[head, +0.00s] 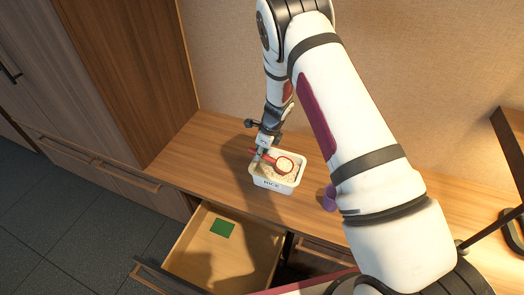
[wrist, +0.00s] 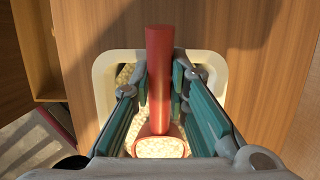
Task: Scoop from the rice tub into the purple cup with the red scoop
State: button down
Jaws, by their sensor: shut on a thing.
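The white rice tub (head: 270,183), marked RICE, stands on the wooden counter; its pale rim (wrist: 102,75) also shows in the wrist view. The red scoop (head: 284,165) is over the tub with rice in its bowl. In the wrist view the red handle (wrist: 159,75) runs between the fingers, and the rice-filled bowl is at the bottom. My gripper (head: 263,150) is shut on the scoop handle, just above the tub; its teal-padded fingers (wrist: 160,88) flank the handle. The purple cup (head: 329,198) stands right of the tub, partly hidden by my arm.
An open drawer (head: 190,262) below the counter's front edge holds a green square (head: 222,228). A tall wooden cabinet (head: 130,70) stands at the left. A dark-framed object (head: 510,150) is at the far right. The counter left of the tub is clear.

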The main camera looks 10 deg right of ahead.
jog(key=shift+w+a+r+g+h, duration=0.2)
jog(key=shift+w+a+g+h, duration=0.1)
jog(key=shift+a+h, duration=0.15)
jog(key=shift+w+a+r, duration=0.1)
jog(key=shift+a+r, duration=0.05)
jog(key=shift+r, duration=0.15)
jog(key=w+a+r+g+h+b, duration=0.1)
jog(key=w+a+r+h, duration=0.1)
jog(key=a+r, duration=0.2)
jog(key=shift+w+r, duration=0.35)
jog(key=shift+r, duration=0.25)
jog(key=shift+s, duration=0.15)
